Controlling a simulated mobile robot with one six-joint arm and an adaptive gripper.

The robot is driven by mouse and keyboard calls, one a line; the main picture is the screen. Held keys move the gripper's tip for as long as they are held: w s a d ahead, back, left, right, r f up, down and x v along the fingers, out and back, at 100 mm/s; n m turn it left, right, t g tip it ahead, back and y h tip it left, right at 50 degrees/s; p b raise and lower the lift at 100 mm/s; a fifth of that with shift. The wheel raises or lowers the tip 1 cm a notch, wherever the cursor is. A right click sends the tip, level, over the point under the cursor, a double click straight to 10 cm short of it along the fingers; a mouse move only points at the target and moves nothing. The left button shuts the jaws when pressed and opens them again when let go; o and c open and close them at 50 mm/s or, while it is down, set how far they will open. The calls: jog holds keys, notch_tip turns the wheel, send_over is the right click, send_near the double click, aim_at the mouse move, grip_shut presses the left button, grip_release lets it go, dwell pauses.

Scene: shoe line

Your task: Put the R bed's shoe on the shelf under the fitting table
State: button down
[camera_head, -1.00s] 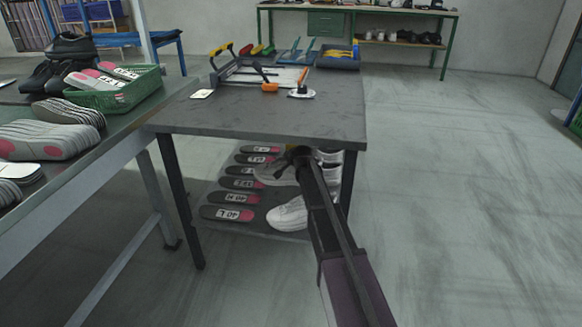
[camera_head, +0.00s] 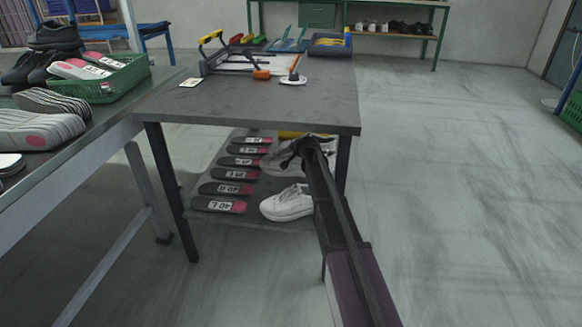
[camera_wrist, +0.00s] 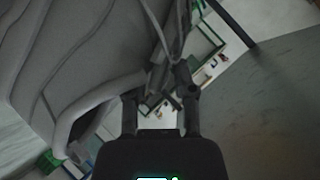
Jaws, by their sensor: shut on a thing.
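The fitting table (camera_head: 270,112) has a dark top and an open lower shelf (camera_head: 265,223). My gripper (camera_head: 305,152) is shut on a pale shoe (camera_head: 284,162), at the right side under the table top. The held shoe shows large and shaded grey in the wrist view (camera_wrist: 75,75), on the left of the fingers (camera_wrist: 160,90). Whether its sole touches the shelf I cannot tell. A white shoe (camera_head: 287,204) sits on the shelf in front of it. My arm hides part of the shelf's right side.
Several dark insoles with pink heels and labels (camera_head: 218,205) lie along the shelf's left side. Tools and a white round pad (camera_head: 293,80) lie on the table top. A bench with a green basket (camera_head: 105,82) stands at left.

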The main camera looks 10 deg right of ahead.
aim_at(295, 166)
jog(key=shift+f+b, duration=2.1)
jog(key=shift+f, duration=0.4)
jog(key=shift+f+b, duration=1.85)
jog(key=shift+b, duration=0.05)
jog(key=shift+c, duration=2)
grip_release()
jog(key=shift+s+r, duration=0.1)
jog(key=p+v, duration=0.6)
jog(key=v, duration=0.5)
jog(key=shift+s+r, duration=0.2)
jog(key=shift+s, duration=0.15)
